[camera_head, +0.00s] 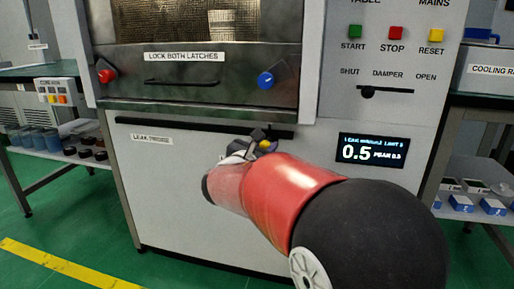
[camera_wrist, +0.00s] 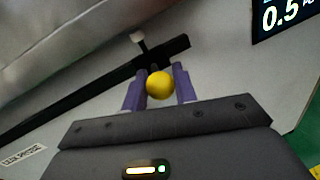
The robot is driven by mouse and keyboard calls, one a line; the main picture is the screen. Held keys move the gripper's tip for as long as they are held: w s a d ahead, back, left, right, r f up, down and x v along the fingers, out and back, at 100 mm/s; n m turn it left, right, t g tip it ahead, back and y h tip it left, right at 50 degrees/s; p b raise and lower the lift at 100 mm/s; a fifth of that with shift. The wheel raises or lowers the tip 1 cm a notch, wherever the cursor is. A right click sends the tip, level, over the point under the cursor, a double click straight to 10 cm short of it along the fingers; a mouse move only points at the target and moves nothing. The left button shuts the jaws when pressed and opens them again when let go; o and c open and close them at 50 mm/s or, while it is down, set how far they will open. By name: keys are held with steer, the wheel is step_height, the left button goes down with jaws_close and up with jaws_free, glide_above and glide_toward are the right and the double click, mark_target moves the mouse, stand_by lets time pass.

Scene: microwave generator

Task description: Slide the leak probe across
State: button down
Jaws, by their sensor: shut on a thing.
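The leak probe's yellow ball knob (camera_wrist: 160,85) sits between the two purple fingers of my gripper (camera_wrist: 158,80), which is shut on it. The black probe rail (camera_head: 190,125) runs across the panel below the door. The knob is near the rail's right end, which also shows in the wrist view (camera_wrist: 178,46). The "LEAK PROBE" label (camera_head: 152,139) is under the rail's left part.
A display (camera_head: 371,151) reads 0.5, with a peak line beside it. Above the rail are the oven door (camera_head: 190,90), a red latch knob (camera_head: 106,76) and a blue one (camera_head: 265,80). A damper slider (camera_head: 367,92) is at right. The panel along the rail's left is clear.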

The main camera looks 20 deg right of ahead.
steer(key=shift+s+d, duration=0.15)
steer(key=shift+d, duration=0.05)
steer(key=c, duration=1.1)
jaws_free()
steer(key=shift+a, duration=0.1)
steer(key=v, duration=0.7)
steer(key=shift+s+a+p, duration=0.25)
steer(key=shift+p, duration=0.1)
